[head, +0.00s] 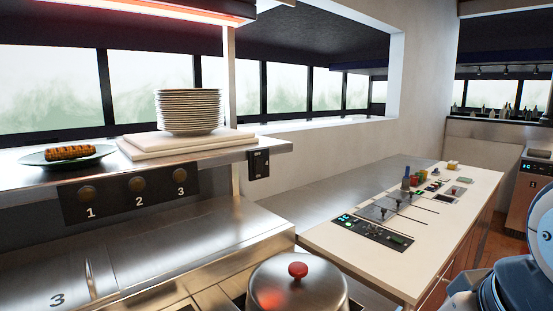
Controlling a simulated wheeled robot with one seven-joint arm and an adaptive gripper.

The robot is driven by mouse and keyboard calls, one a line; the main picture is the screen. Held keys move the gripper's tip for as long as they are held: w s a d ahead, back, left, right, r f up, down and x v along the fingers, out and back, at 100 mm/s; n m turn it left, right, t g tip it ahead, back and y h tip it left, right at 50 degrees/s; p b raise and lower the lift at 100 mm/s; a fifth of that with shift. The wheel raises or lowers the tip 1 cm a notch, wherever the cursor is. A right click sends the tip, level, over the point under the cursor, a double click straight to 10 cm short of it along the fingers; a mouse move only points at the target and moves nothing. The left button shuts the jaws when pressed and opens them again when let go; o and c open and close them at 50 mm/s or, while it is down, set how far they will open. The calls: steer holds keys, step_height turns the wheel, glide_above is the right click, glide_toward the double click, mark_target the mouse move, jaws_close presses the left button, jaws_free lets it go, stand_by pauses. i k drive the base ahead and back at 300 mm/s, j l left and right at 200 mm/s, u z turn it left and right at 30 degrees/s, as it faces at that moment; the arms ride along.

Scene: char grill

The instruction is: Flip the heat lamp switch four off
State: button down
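A heat lamp bar (150,12) glows red along the top left. Below it, a dark panel (113,196) on the front of the steel shelf carries three round brown knobs labelled 1, 2 and 3. A small black switch box (259,163) is mounted near the right end of this shelf; its markings and setting are too small to read. I cannot make out any switch labelled 4. My gripper is not in view; only blue-grey links of my arm show at the lower right, apart from the shelf.
A plate stack (189,111) stands on white boards, beside a plate of food (68,154). A lidded pot (297,286) with a red knob stands at the bottom centre. A white counter (360,258) with controls and small containers extends right. Wooden floor shows at far right.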

mark_target(258, 161)
steer(key=i+l, duration=0.8)
steer(key=l, duration=0.2)
